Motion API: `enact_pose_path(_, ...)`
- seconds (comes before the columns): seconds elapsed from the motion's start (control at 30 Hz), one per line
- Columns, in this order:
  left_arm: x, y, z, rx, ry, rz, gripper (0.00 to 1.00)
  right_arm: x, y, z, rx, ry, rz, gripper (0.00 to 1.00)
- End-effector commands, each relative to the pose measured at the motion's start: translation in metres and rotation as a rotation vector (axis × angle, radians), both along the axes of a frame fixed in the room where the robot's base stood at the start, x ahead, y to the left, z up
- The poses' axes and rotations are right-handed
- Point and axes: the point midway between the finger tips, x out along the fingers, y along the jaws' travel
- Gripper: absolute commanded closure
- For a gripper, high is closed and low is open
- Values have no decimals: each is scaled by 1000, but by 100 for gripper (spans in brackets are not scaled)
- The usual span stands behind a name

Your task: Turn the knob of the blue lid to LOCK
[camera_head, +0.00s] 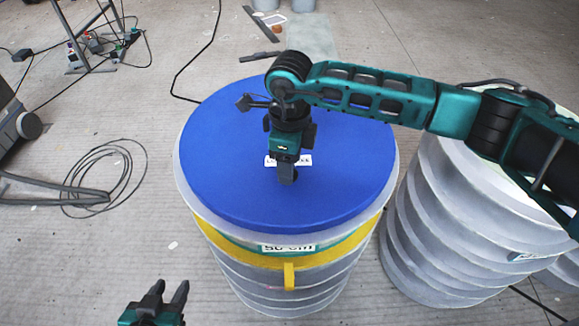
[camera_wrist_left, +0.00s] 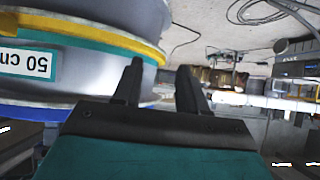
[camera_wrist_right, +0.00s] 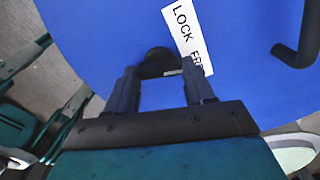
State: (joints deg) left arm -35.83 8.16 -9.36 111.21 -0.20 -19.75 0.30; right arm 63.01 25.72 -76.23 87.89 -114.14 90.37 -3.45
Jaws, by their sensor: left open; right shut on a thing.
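The blue lid (camera_head: 225,190) lies flat on top of a grey ribbed drum-like mould (camera_head: 290,292). My right gripper (camera_head: 286,177) reaches down over the lid's middle and is shut on the dark knob (camera_wrist_right: 157,62), which shows between its fingers in the right wrist view. A light mark on the knob lies closer to the FREE end of the white label (camera_wrist_right: 188,36) than to the word LOCK. In the head view the gripper hides the knob and part of the label. My left gripper (camera_head: 172,298) is open and empty, in front of the mould at lower left.
A yellow band (camera_head: 290,275) and a "50 cm" label (camera_head: 288,247) ring the mould. A dark bent handle (camera_wrist_right: 303,40) stands on the lid. Another grey ribbed mould (camera_head: 440,235) stands close on the right. Coiled cable (camera_head: 105,180) lies on the floor at left.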

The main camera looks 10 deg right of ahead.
Motion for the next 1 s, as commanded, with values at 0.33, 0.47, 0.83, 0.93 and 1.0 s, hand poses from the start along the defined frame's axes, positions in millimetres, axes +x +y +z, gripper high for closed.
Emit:
enact_pose_path(0.33,9,-16,-13,-32,-7,-20,58,2,0,-3,0,-4,330,77)
enact_pose_path(0.47,12,-20,-17,-39,-9,-26,58,2,0,-3,0,-4,454,77)
enact_pose_path(0.83,19,-30,-25,-53,-22,-50,58,2,0,-2,1,-5,782,77)
enact_pose_path(0.93,20,-29,-30,-52,-25,-51,58,2,0,-2,2,-4,853,77)
enact_pose_path(1.0,20,-29,-33,-51,-23,-50,58,2,0,-1,1,-4,896,77)
